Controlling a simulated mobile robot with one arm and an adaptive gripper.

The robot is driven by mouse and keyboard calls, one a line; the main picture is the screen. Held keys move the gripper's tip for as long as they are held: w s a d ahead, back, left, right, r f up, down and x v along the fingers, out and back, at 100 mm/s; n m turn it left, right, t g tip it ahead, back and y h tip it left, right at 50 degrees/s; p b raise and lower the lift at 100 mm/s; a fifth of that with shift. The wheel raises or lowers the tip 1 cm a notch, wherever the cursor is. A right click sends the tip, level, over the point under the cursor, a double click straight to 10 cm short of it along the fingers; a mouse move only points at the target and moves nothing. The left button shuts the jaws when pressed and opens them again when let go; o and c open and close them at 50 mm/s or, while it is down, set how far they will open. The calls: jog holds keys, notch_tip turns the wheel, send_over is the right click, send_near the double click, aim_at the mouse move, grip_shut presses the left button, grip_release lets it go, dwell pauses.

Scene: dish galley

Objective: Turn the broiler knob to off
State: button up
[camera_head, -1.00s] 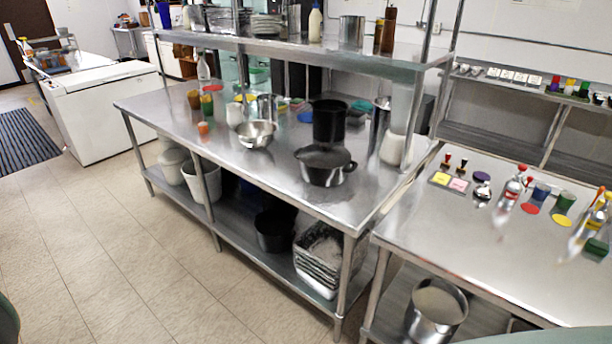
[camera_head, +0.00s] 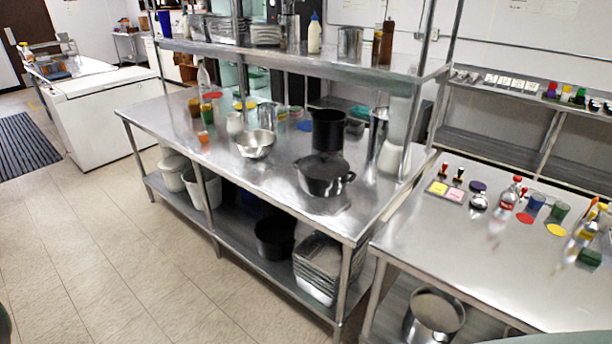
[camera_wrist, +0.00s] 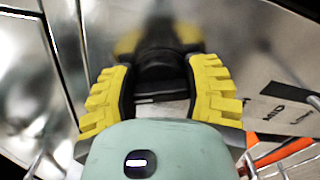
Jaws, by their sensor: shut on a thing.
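In the wrist view, a black knob (camera_wrist: 160,66) stands out from a shiny metal panel (camera_wrist: 235,30). My gripper (camera_wrist: 160,80) has its ribbed yellow fingers on both sides of it and is shut on it. The fingers partly hide the knob, and its pointer is not clear. A pale label (camera_wrist: 285,112) to the right has a black bar and lettering that seems to read "MID", turned sideways. The head view shows neither the knob nor my gripper.
Orange and grey rods (camera_wrist: 282,152) lie at the lower right of the wrist view. The head view shows a steel table (camera_head: 215,155) with pots and bowls, a second steel table (camera_head: 440,240) with bottles and colored discs, and clear tiled floor (camera_head: 90,250) at left.

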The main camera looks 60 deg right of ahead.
jog(key=shift+m+p, duration=1.05)
jog(key=shift+m, duration=1.05)
jog(key=o, duration=1.3)
jog(key=shift+f, duration=0.1)
jog(key=shift+c, duration=0.2)
jog(key=shift+d, duration=0.1)
jog(key=s+d, duration=0.1)
jog(key=d, duration=1.1)
